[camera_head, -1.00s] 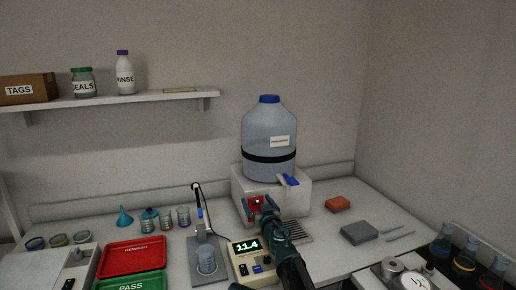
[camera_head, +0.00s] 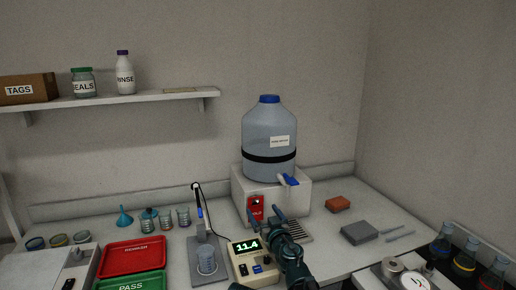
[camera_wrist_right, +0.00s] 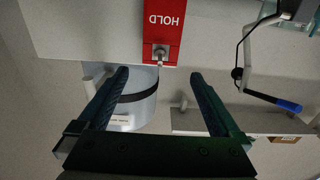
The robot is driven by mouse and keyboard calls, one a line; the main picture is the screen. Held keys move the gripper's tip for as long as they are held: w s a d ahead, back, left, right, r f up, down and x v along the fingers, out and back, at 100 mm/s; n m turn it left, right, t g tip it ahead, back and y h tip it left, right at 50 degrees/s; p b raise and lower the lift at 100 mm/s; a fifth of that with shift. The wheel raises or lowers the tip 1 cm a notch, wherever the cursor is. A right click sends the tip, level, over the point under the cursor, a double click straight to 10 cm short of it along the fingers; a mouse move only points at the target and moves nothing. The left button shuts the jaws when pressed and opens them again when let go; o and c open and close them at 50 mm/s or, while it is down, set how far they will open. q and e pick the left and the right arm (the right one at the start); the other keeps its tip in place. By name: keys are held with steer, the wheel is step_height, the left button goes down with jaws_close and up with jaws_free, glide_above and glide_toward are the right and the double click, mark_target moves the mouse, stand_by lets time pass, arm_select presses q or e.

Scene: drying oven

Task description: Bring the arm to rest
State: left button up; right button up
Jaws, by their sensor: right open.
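My right gripper (camera_head: 272,221) is in the head view in front of the white dispenser base, its arm coming up from the bottom. In the right wrist view its two fingers (camera_wrist_right: 158,85) are spread apart with nothing between them. Beyond the fingers is a red HOLD tag (camera_wrist_right: 163,28), which also shows on the front of the white base (camera_head: 255,208). The gripper appears apart from the tag. My left gripper is not in view.
A large blue-capped bottle (camera_head: 269,135) stands on the white base. A meter (camera_head: 250,262) reading 11.4 and a beaker (camera_head: 206,260) are left of my arm. Red (camera_head: 131,256) and green (camera_head: 135,282) trays lie further left. A grey block (camera_head: 359,232) lies at right.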

steer(key=v, duration=0.7)
steer(key=x, duration=1.4)
steer(key=shift+w, duration=0.2)
steer(key=shift+s+d+r+p, duration=0.2)
steer(key=shift+s+r+p, duration=0.35)
steer(key=shift+s+p, duration=0.1)
glide_toward(257, 201)
steer(key=shift+w+r, duration=0.45)
steer(key=shift+w, duration=0.05)
steer(key=shift+s, duration=0.1)
